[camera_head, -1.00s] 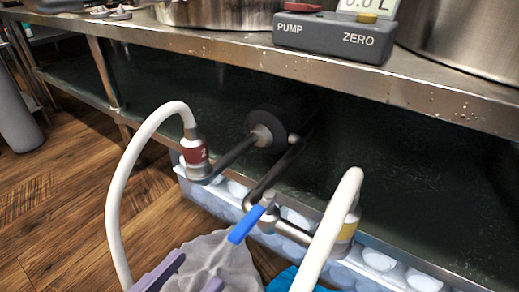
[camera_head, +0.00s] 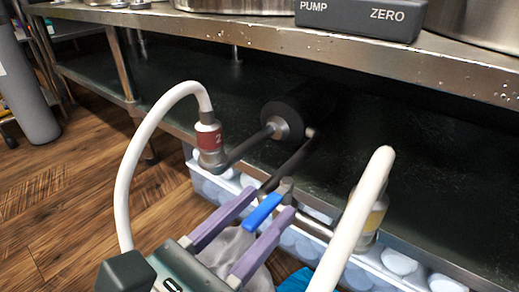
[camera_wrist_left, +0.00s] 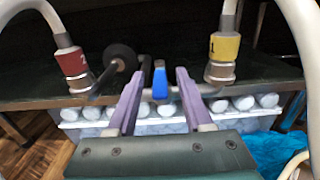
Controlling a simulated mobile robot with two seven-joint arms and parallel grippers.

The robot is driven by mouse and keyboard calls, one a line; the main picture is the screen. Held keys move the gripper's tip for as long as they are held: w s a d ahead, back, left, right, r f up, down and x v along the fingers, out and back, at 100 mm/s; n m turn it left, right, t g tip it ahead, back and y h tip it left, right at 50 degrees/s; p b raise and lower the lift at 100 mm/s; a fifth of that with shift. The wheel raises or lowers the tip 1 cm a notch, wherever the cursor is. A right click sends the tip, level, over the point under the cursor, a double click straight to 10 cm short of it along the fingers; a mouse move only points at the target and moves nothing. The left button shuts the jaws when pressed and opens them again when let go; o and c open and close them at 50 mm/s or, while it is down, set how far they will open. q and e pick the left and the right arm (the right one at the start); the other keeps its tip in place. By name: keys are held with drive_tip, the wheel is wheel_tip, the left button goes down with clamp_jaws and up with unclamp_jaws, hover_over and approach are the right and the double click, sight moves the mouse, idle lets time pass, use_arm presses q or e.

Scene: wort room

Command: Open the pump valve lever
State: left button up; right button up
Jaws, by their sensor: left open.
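In the left wrist view the gripper (camera_wrist_left: 156,85) shows gaps between each finger and the handle. Whether the fingertips reach past the handle is hard to tell. My right gripper is not in view.
A white hose with a red fitting (camera_head: 209,137) stands left of the lever, and another with a yellow fitting (camera_head: 375,216) stands right. A clear bin of white-lidded items (camera_head: 214,188) is below. The steel table edge (camera_head: 220,30) and control box (camera_head: 360,18) are above.

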use_arm(q)
drive_tip(key=shift+w+d, duration=0.15)
drive_tip(key=shift+w, duration=0.05)
drive_tip(key=c, duration=0.4)
clamp_jaws()
idle(0.7)
